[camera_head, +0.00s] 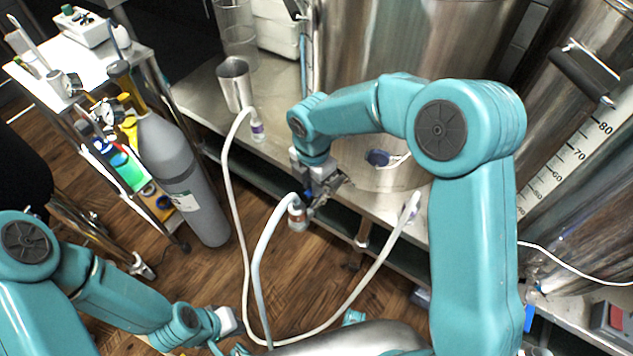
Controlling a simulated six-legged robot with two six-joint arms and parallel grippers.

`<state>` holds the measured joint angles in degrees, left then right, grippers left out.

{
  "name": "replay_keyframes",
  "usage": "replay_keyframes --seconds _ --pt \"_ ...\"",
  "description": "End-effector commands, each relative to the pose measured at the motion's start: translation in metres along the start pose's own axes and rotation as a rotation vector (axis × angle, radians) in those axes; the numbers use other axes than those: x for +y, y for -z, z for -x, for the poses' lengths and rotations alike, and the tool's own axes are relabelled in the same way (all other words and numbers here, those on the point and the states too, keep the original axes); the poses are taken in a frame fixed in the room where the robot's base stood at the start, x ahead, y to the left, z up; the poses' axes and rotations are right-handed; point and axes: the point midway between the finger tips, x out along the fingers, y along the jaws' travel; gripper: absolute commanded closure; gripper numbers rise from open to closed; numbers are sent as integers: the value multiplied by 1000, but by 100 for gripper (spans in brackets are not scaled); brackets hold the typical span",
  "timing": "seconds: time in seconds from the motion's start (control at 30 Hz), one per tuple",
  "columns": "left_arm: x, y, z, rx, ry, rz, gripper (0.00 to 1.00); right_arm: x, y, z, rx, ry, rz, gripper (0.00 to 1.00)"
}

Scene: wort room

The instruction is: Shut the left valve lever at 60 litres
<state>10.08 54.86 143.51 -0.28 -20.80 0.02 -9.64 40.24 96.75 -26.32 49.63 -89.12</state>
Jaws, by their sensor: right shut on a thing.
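My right gripper (318,203) reaches down at the front edge of the steel bench, under the large steel tank. It is shut on a small dark part beside a hose fitting (297,216); this looks like the left valve lever, mostly hidden by the jaws. A pale hose (258,240) runs from that fitting. A blue handle (377,158) sits farther right at the tank's foot. The litre scale (567,165) on the right tank shows 80, 70 and 60; no liquid level can be made out. My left gripper (232,336) is low in the picture, its jaws unclear.
A grey gas cylinder (180,175) stands at the left beside a steel trolley (135,38). A metal jug (235,84) stands on the bench (195,92). Hoses loop above the wooden floor in front of the bench. The floor near the cylinder is partly clear.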

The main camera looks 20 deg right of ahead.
Motion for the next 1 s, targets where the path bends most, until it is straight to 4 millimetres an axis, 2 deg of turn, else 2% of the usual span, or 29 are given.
replay_keyframes --seconds 0.47,1.0 --pt "6 0 15 0 0 0 100 30 -8 2 -1 -2 -448 100" --pt "9 0 25 0 0 0 100 56 -30 2 -1 -2 -960 100"
